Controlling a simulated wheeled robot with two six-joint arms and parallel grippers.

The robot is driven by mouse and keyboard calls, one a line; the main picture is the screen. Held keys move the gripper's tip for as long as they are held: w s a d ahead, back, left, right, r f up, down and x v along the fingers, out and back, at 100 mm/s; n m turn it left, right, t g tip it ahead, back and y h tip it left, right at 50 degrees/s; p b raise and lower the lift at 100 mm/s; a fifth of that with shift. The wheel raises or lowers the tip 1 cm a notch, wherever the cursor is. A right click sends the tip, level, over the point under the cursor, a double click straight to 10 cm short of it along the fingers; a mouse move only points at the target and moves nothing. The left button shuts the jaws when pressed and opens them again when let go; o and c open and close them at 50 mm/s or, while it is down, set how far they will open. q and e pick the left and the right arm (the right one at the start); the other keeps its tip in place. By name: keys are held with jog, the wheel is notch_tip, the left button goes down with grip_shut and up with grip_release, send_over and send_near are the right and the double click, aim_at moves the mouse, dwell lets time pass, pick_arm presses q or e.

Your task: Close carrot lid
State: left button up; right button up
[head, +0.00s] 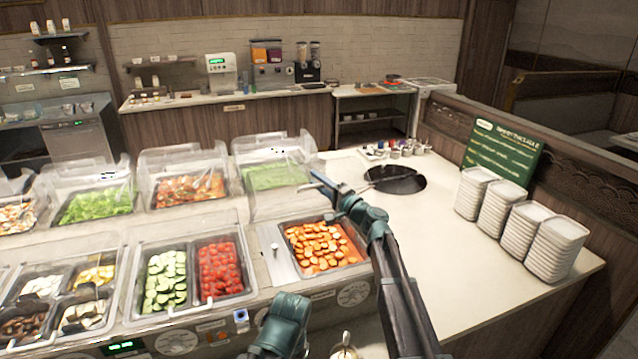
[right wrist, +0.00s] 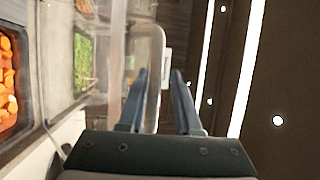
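The carrot well (head: 322,247) holds orange carrot slices in the counter and is uncovered on top. A clear lid (head: 262,203) stands raised behind it, overlapping the well of greens in the head view. I cannot clearly tell where its edges end. My right gripper (head: 308,180) is at the right edge of this raised lid. In the right wrist view, the fingers (right wrist: 160,85) are apart, with a clear rounded lid edge (right wrist: 155,50) seen beyond and between them. Contact cannot be told. The carrots (right wrist: 8,80) show at that view's left edge. My left gripper's fingers are not visible.
Wells of cucumber (head: 166,280) and tomatoes (head: 220,268) lie left of the carrots. More wells under clear lids stand behind. A dark round opening (head: 397,181) and stacked white plates (head: 518,225) are on the right counter. The counter between carrots and plates is clear.

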jog(key=shift+s, duration=0.1)
jog(key=shift+b+v, duration=0.35)
jog(key=shift+v, duration=0.65)
jog(key=shift+f+b+v, duration=0.2)
jog(key=shift+b+v, duration=0.25)
jog(key=shift+v, duration=1.9)
jog(key=b+v, duration=0.2)
jog(key=v, duration=0.7)
jog(key=shift+f, duration=0.25)
